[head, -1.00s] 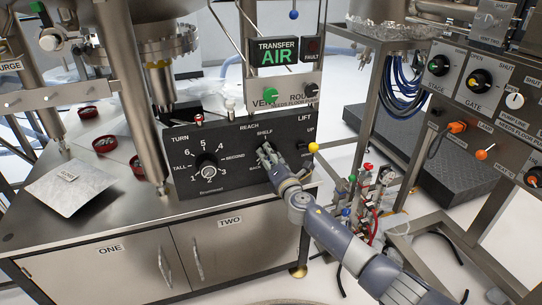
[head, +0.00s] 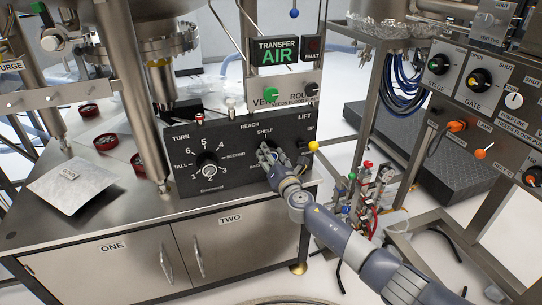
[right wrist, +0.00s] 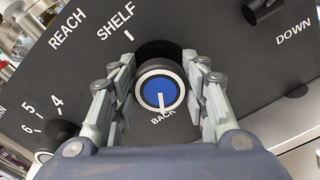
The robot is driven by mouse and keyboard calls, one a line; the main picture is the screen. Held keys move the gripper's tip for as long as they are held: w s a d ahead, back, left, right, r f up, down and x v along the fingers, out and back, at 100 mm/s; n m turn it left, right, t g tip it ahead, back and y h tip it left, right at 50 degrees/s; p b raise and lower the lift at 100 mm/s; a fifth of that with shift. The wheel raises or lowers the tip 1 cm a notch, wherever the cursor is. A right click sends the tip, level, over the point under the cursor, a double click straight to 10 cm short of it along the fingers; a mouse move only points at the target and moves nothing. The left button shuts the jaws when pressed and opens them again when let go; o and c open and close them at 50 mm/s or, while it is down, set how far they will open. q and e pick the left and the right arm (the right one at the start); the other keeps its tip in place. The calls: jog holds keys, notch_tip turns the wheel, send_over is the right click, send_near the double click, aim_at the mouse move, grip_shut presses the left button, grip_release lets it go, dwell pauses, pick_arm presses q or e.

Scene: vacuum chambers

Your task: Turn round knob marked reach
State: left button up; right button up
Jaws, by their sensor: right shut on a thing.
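The reach knob (right wrist: 160,88) is round, with a blue cap, a pale ring and a white pointer line. In the right wrist view its pointer faces down toward the word BACK, away from the SHELF mark. My right gripper (right wrist: 163,92) has one finger on each side of the knob and is shut on it. In the head view the right gripper (head: 267,157) covers most of the knob, below the labels REACH and SHELF on the black panel (head: 237,180). My left gripper is not in view.
The panel's numbered turn knob (head: 208,170) is left of my gripper. A lift knob (right wrist: 262,8) is close on the right, near DOWN. A yellow ball-ended lever (head: 314,146) stands by the panel's right edge. A green knob (head: 270,95) is above.

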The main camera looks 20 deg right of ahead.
jog(key=o, duration=1)
jog(key=shift+o, duration=0.2)
jog(key=s, duration=1.2)
jog(key=shift+d, duration=0.25)
